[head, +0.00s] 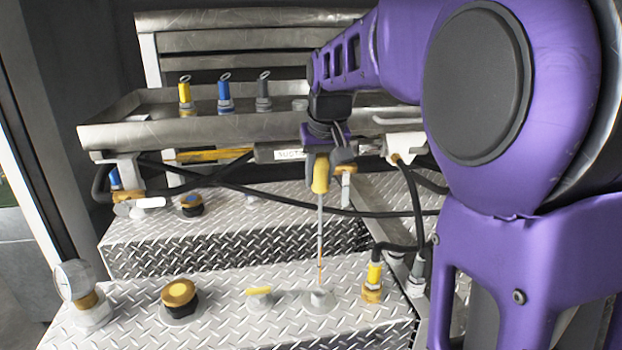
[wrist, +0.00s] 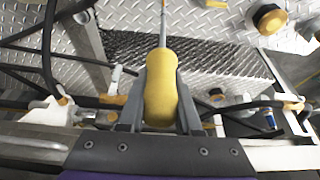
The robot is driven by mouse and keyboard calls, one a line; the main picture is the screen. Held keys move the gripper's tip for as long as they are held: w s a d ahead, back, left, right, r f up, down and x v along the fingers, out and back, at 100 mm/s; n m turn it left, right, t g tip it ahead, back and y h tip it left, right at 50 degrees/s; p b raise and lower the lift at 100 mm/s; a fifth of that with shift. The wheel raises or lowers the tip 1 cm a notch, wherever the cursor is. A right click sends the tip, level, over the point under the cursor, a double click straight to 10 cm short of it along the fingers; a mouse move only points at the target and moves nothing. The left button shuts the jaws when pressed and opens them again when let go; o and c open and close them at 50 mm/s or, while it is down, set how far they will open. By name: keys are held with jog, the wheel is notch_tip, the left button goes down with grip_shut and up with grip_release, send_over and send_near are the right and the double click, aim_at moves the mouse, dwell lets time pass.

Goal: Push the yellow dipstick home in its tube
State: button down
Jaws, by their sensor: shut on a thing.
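The yellow dipstick (head: 320,174) has a yellow handle and a thin rod that runs straight down. My gripper (head: 322,172) is shut on the handle and holds it upright, well above the diamond-plate deck. The rod's lower end meets the tube (head: 320,298), a small grey collar on the deck; how deep the tip sits inside cannot be told. In the wrist view the yellow handle (wrist: 161,90) lies between both fingers, with the rod leading away toward the plate; the tube is out of that view.
A yellow-topped cap (head: 179,294), a small yellow-handled fitting (head: 259,296) and a yellow hose coupling (head: 374,283) stand around the tube. A round gauge (head: 74,281) is at far left. Black hoses (head: 260,192) cross behind. A metal tray (head: 150,131) with several coloured couplings sits at the back.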

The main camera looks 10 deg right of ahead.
jog(key=shift+f+b, duration=0.3)
jog(key=shift+f, duration=0.25)
jog(key=shift+f+b, duration=1.1)
jog(key=shift+f, duration=0.65)
jog(key=shift+f, duration=0.1)
jog(key=b, duration=0.6)
send_over(319, 256)
jog(key=w, duration=0.2)
notch_tip(319, 256, down, 8)
jog(key=shift+s, duration=0.2)
jog(key=shift+f, duration=0.2)
jog(key=shift+f+b, duration=0.95)
jog(key=shift+f, duration=3.6)
